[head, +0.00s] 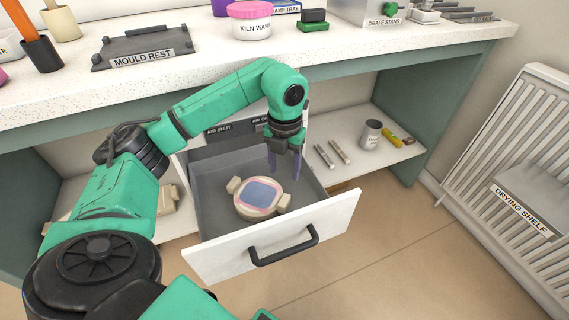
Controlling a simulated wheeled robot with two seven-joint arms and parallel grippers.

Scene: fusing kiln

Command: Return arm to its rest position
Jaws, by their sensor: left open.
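My left arm comes in from the left in the head view, bent over the counter edge and reaching down. Its left gripper (285,168) is open and empty, with its fingers pointing down above the back right part of an open drawer (212,195). In the drawer sits a round cream mould (243,212) with side lugs and a blue and pink piece (262,192) lying in it. The fingers are apart from the mould, behind and to the right of it. My right gripper does not show.
The drawer's white front with a black handle (284,246) sticks out toward me. The counter (330,48) above holds a mould rest (145,45) and a kiln wash tub (250,22). A shelf (355,158) with small items is at right, near a drying shelf (530,200) on a radiator.

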